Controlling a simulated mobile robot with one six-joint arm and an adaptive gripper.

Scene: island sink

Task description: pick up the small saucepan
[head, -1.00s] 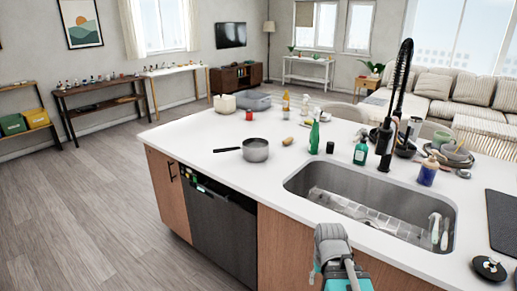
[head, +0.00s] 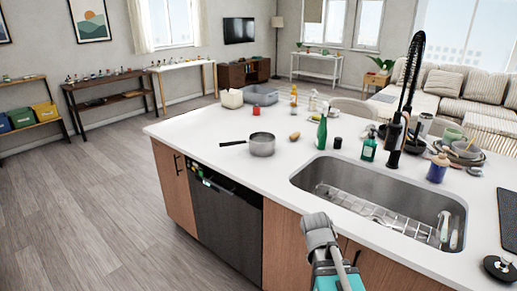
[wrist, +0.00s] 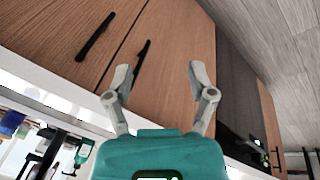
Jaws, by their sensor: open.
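The small saucepan (head: 262,145) is grey with a dark handle (head: 233,143) pointing left. It stands upright on the white island counter, left of the sink, in the head view. I do not make it out in the wrist view. My gripper (wrist: 160,73) is open and empty in the wrist view, with wooden cabinet fronts beyond its fingers. In the head view my arm rises at the bottom, in front of the island and well apart from the saucepan.
The sink (head: 380,205) with a tall black faucet (head: 403,90) is right of the saucepan. A green bottle (head: 321,132), a dark cup (head: 337,142) and a brown item (head: 294,136) stand nearby. The counter left of the saucepan is clear. Floor is free at left.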

